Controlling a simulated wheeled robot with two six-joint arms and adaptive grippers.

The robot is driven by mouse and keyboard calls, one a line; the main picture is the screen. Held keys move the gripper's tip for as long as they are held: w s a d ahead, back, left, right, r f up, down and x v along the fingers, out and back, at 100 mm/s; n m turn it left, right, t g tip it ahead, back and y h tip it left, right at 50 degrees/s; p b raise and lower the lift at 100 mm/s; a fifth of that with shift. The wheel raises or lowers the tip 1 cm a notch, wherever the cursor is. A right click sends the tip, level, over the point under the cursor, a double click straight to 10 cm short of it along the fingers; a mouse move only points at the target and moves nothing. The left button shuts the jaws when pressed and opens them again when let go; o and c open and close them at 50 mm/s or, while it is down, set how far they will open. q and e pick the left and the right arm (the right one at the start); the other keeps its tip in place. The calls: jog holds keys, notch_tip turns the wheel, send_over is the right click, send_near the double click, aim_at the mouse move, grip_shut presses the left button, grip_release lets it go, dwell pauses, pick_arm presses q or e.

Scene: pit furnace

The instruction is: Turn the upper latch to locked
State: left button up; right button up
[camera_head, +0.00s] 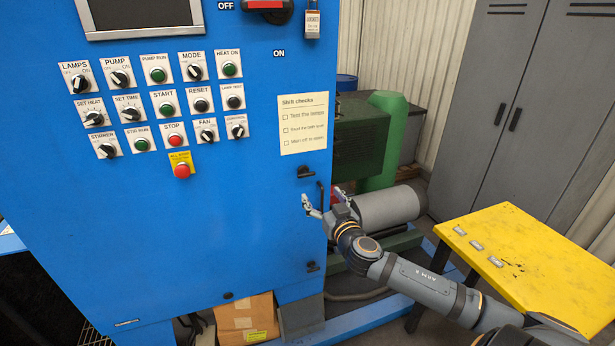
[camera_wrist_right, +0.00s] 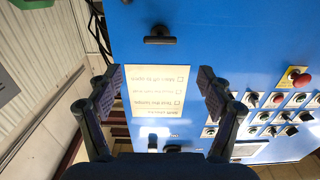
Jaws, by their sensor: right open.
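The upper latch (camera_head: 306,171) is a small black handle on the blue cabinet door, near its right edge and below the shift checks note. In the right wrist view the upper latch (camera_wrist_right: 160,38) shows as a dark bar lying across the picture, beyond the fingertips. My right gripper (camera_head: 320,197) is open and empty, just below the upper latch in the head view. Its two fingers stand wide apart in the right wrist view (camera_wrist_right: 160,85), with a gap to the latch. A lower latch (camera_head: 312,266) sits near the door's bottom. My left gripper is out of view.
Labelled knobs and buttons (camera_head: 165,105) cover the upper panel, with a red stop button (camera_head: 182,170) under them. The paper note (camera_head: 303,123) is above the latch. A yellow table (camera_head: 530,270) stands at the right. A grey cylinder (camera_head: 388,208) lies behind my right arm.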

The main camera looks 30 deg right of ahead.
aim_at(307, 176)
jog(key=p+x, duration=0.3)
jog(key=x, duration=0.6)
jog(key=shift+w+d, duration=0.1)
jog(key=shift+w, duration=0.2)
jog(key=shift+w+d+f, duration=0.1)
jog(key=shift+w, duration=0.35)
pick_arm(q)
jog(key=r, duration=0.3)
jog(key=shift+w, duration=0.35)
pick_arm(e)
jog(key=c, duration=1.2)
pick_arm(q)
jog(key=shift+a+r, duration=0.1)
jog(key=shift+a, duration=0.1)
pick_arm(e)
jog(key=shift+o, duration=0.2)
